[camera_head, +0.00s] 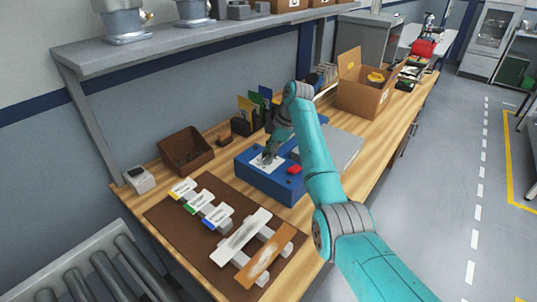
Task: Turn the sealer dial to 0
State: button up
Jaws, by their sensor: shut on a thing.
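The sealer is a blue box (255,182) on the wooden bench, with a white label plate on its top and a red button (294,169) at its right end. My gripper (267,158) reaches down onto the plate, shut on the dial. The fingers hide the dial, so its pointer and the numbers around it cannot be read. My teal arm comes in from the lower right and covers part of the bench behind the sealer.
A brown mat (165,215) holds several tagged pieces and two bars (246,236) in front of the sealer. A brown bin (187,150) and coloured folders (246,108) stand behind. A grey slab (342,150) and an open carton (362,99) lie right. A shelf (180,38) hangs above.

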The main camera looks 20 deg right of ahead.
jog(key=shift+n+g, duration=0.9)
jog(key=shift+n, duration=1.2)
jog(key=o, duration=1.2)
jog(key=shift+c, duration=0.2)
jog(key=shift+w, duration=0.1)
jog(key=v, duration=1.2)
